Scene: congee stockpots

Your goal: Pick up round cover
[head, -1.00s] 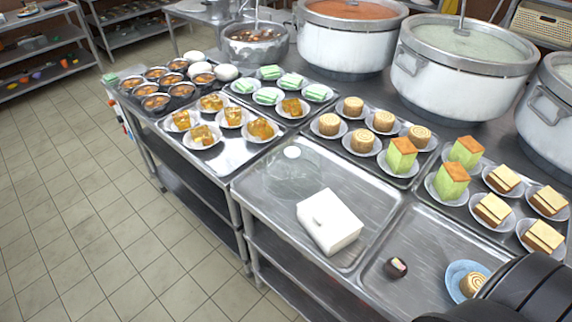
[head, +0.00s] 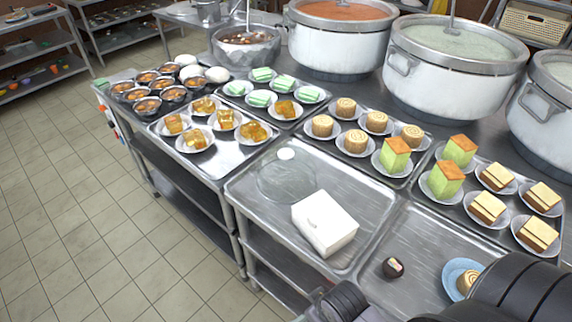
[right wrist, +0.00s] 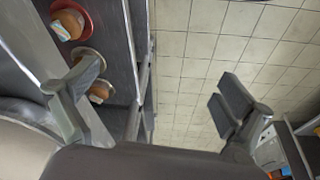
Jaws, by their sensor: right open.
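The round cover (head: 286,181) is a clear, see-through dome with a white knob on top. It sits on the metal tray at the left of the white box in the head view. My right gripper (right wrist: 150,108) is open and empty in the right wrist view, its two fingers wide apart. Tiled floor and the edge of a metal shelf or counter show behind it. The cover does not show in that view. Dark links of my arm fill the lower right of the head view. My left gripper is not in view.
A white box (head: 325,223) stands close to the cover. A small dark round item (head: 393,268) and a blue plate (head: 453,272) with a roll lie to the right. Plated cakes and large stockpots (head: 455,75) stand behind. The tray's front left is clear.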

